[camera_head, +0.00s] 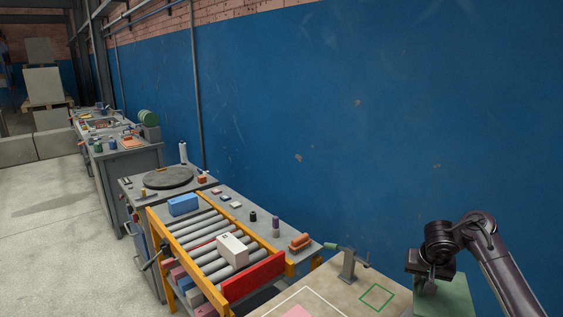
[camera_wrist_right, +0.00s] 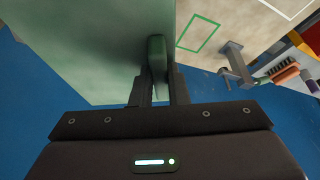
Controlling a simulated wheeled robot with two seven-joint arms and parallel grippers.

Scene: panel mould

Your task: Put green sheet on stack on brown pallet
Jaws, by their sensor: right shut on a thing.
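The green sheet (camera_head: 452,298) is at the lower right of the head view, beside the wall, partly cut off by the frame's bottom edge. In the right wrist view the sheet (camera_wrist_right: 85,50) fills the upper left. My right gripper (camera_head: 430,280) is over the sheet in the head view. In the wrist view its fingers (camera_wrist_right: 158,85) are shut on a narrow raised green grip on the sheet. Whether the sheet is lifted or resting, I cannot tell. No stack on a brown pallet shows clearly nearby. My left gripper is not in view.
A beige tabletop (camera_head: 335,285) has a green outline (camera_head: 376,297), a white outline and a grey clamp-like stand (camera_head: 348,263). Left of it is a roller conveyor (camera_head: 215,250) with a white box (camera_head: 232,250) and a blue box (camera_head: 183,204). The blue wall (camera_head: 400,120) runs behind. Open floor (camera_head: 50,215) lies left.

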